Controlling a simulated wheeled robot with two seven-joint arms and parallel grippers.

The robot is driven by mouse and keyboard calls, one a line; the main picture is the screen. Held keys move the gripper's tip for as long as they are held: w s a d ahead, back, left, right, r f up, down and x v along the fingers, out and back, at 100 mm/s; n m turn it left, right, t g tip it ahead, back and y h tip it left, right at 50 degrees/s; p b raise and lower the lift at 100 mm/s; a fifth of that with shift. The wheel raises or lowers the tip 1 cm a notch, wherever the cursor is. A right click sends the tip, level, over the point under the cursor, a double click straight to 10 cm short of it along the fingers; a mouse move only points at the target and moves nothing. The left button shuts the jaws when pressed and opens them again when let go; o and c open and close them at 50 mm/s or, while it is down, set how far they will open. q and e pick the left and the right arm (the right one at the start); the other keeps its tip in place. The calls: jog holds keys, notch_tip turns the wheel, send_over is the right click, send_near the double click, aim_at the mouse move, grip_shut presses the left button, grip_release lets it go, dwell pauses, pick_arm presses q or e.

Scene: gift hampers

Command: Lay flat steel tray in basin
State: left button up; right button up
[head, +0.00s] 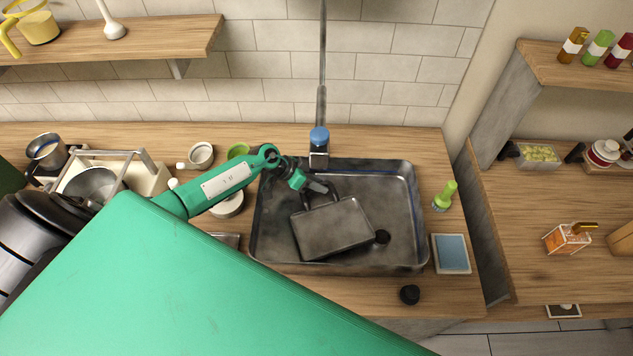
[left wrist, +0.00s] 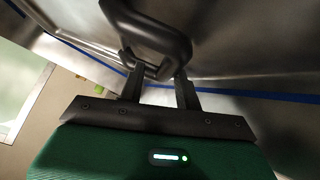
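The dark steel tray (head: 335,230) lies inside the grey metal basin (head: 408,190), turned slightly. A looped handle stands at its far edge, and I cannot tell if its base is fully flat on the basin floor. My left gripper (head: 316,186) is at this handle. In the left wrist view the left gripper's two fingers (left wrist: 157,88) stand apart, with the dark handle loop (left wrist: 160,28) at and between their tips. No firm grip on it shows. My right gripper is not in view.
A blue-capped tap (head: 319,139) stands behind the basin. A green bottle (head: 445,196) and a blue sponge-like pad (head: 451,253) are on its right. A small black knob (head: 410,294) lies in front. Pots and bowls (head: 92,186) crowd the left counter.

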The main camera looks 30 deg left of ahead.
pick_arm(q)
jog(key=shift+o, duration=0.2)
jog(key=shift+r, duration=0.1)
jog(key=shift+r, duration=0.25)
jog(key=b+v, duration=0.3)
jog(key=v, duration=0.9)
jog(key=shift+r, duration=0.3)
